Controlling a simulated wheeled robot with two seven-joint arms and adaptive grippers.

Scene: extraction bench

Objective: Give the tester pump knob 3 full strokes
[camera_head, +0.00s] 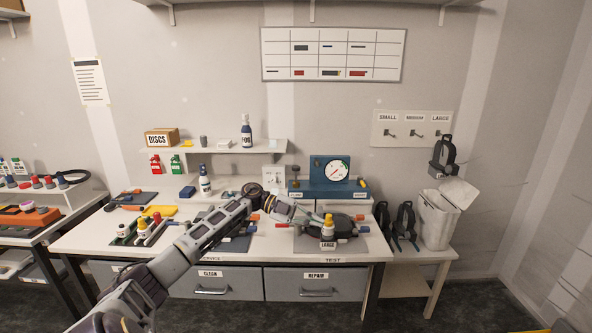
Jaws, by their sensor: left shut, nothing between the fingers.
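The tester (331,169) is a blue unit with a round white gauge, standing at the back of the bench. The gauge needle is too small to read. A small dark knob (295,171) stands upright at the left end of the tester's base and looks like the pump knob. My left arm reaches in from the lower left across the bench. My left gripper (308,215) is shut and empty, in front of the tester and below the knob in the picture, apart from it. My right gripper is not in view.
A shelf (222,147) hangs behind. A bin (438,222) stands right.

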